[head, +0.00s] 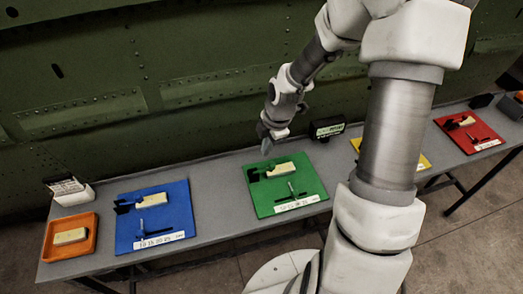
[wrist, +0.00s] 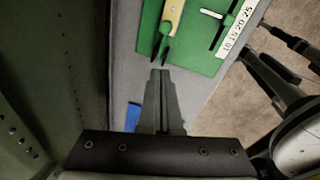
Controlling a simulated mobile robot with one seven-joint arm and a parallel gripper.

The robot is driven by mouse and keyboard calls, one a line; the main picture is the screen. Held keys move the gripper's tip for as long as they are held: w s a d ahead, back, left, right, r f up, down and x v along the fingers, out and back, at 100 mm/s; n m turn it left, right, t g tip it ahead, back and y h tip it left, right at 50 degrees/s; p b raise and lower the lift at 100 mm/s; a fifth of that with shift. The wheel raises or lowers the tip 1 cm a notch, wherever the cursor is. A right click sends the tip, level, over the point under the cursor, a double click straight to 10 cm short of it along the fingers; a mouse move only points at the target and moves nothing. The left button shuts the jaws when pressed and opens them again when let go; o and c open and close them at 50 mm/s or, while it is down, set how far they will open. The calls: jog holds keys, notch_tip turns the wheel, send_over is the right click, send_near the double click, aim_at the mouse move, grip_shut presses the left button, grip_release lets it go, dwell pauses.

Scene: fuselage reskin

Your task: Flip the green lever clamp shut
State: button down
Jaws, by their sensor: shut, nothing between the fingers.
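The green board (head: 262,203) lies on the grey bench, with a clamp on it made of a cream bar (head: 284,169) and dark parts (head: 254,174) at its left end. In the wrist view the cream bar (wrist: 173,18) and two dark prongs (wrist: 163,45) lie just beyond my fingertips. My gripper (head: 266,141) is shut and empty, above the bench behind the board's left half. It also shows in the wrist view (wrist: 160,74), apart from the prongs. I cannot tell how far the lever is swung.
A dark T-shaped part (head: 291,190) and a number strip (head: 297,203) are on the green board. A blue board (head: 130,228) is left, a yellow board (head: 424,162) and red board (head: 484,130) right. A dark display box (head: 327,129) and the green fuselage wall (head: 150,60) stand behind.

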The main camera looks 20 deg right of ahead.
jog(key=s+d+r, duration=0.1)
jog(key=d+r, duration=0.3)
jog(key=d, duration=0.1)
jog(key=shift+s+d, duration=0.15)
jog(key=shift+d, duration=0.2)
jog(key=shift+r, duration=0.1)
